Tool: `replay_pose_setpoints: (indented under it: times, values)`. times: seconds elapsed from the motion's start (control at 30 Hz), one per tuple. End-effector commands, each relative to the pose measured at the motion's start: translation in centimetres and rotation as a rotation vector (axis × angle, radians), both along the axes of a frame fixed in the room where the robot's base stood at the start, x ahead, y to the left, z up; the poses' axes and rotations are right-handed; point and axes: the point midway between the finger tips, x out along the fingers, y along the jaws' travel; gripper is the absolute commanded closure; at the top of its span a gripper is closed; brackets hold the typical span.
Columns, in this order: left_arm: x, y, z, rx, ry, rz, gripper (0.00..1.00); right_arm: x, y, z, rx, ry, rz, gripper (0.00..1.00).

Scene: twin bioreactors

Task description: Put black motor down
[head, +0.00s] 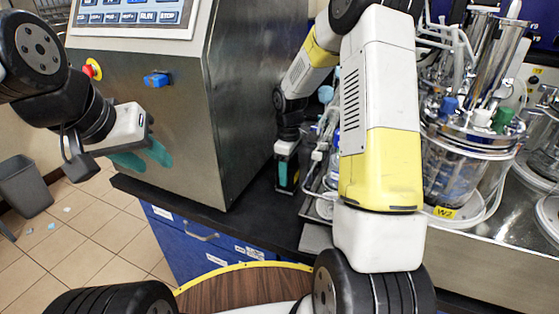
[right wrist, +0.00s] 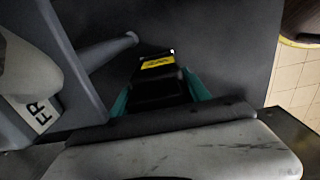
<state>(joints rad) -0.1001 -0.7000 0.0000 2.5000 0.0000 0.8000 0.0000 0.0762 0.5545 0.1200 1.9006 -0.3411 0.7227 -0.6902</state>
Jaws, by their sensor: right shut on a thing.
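The black motor (right wrist: 158,88) with a yellow label shows in the right wrist view, between the two teal fingers of my right gripper. My right gripper (head: 287,175) is shut on it, low over the black bench top (head: 250,210), between the steel cabinet and the reactor tray. Most of the motor is hidden in the head view, and I cannot tell whether it touches the bench. My left gripper (head: 142,157) is empty, its teal fingers apart, in front of the steel cabinet.
The steel cabinet (head: 240,90) with a control panel stands left of my right gripper. A glass bioreactor (head: 455,175) labelled W2, with tubes and a metal lid, stands at the right. Blue drawers (head: 185,235) are under the bench. A grey bin (head: 22,187) stands on the tiled floor.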

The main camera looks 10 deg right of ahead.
Motion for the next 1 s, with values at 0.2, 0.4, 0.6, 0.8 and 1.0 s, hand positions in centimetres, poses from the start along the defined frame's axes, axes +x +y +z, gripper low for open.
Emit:
replay_pose_setpoints:
  times: [0.2, 0.4, 0.6, 0.8, 1.0]
  values:
    - [0.0, 0.0, 0.0, 0.000, 0.000, 0.000, 0.64, 0.0, 0.0, -0.3, 0.000, 0.000, 0.000, 0.36]
    - [0.0, 0.0, 0.0, 0.000, 0.000, 0.000, 0.64, 0.0, 0.0, -0.3, 0.000, 0.000, 0.000, 0.24]
    - [0.0, 0.0, 0.0, 0.000, 0.000, 0.000, 0.64, 0.0, 0.0, -0.1, 0.000, 0.000, 0.000, 0.24]
    - [0.0, 0.0, 0.0, 0.000, 0.000, 0.000, 0.64, 0.1, 0.0, 2.3, 0.000, -0.004, -0.001, 0.24]
    - [0.0, 0.0, 0.0, 0.000, 0.000, 0.000, 0.64, 0.1, 0.0, 6.8, 0.001, -0.006, -0.001, 0.24]
